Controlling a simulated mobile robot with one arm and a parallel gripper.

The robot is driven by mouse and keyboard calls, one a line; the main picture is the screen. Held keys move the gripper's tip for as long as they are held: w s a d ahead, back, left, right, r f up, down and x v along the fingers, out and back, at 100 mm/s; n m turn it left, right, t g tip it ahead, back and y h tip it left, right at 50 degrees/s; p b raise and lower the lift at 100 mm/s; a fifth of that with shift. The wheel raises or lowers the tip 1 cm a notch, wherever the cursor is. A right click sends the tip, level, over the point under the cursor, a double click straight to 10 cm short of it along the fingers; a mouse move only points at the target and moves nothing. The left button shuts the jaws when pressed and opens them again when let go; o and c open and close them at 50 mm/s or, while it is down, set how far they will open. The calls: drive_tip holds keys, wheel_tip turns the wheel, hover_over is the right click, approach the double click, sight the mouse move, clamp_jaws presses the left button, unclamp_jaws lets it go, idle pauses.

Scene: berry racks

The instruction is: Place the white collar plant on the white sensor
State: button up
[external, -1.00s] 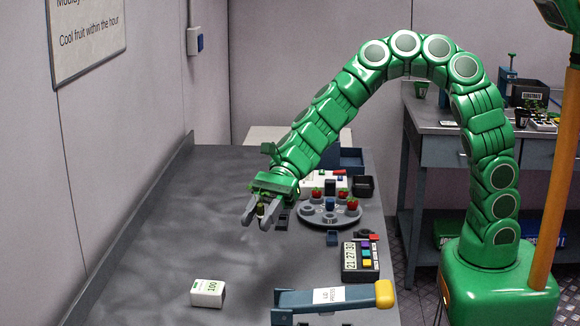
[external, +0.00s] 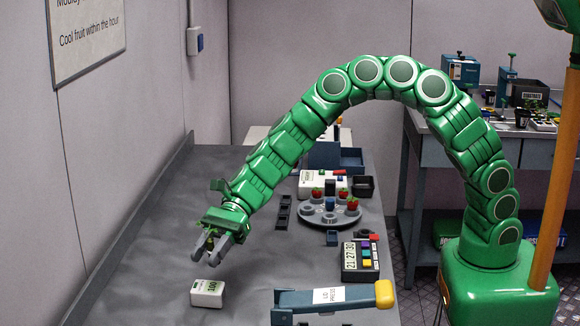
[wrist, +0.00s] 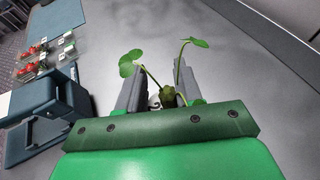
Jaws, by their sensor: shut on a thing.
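My gripper (external: 212,258) is shut on a small plant (external: 210,243) above the table, close behind the white sensor. The plant also shows in the wrist view (wrist: 168,97), between the grey fingers, with a dark green centre and two round leaves on thin stems. Its collar is mostly hidden by the fingers. A bit of white shows between them, and I cannot tell whether it is the collar or the sensor beneath. The white sensor (external: 207,287) is a small white block marked 100, lying on the grey table with nothing on it.
A round tray (external: 345,217) with red berries stands to the right. A box with a digital readout (external: 352,262) and the lid press (external: 320,298) are on the table's right side. The table around the sensor is clear, with the wall at left.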

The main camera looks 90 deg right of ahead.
sight(202, 291)
drive_tip(key=shift+w+a+f, duration=0.15)
drive_tip(key=shift+w+f, duration=0.35)
drive_tip(key=shift+f, duration=0.15)
drive_tip(key=shift+w+a+f, duration=0.15)
drive_tip(key=shift+w+f, duration=0.35)
drive_tip(key=shift+f, duration=0.1)
wheel_tip(202, 291, down, 3)
drive_tip(key=shift+f, duration=0.15)
drive_tip(key=o, duration=1)
drive_tip(key=shift+d+r, duration=0.2)
drive_tip(key=shift+d, duration=0.05)
drive_tip(key=v, duration=1.1)
drive_tip(key=shift+s+d, duration=0.1)
drive_tip(key=shift+s, duration=0.05)
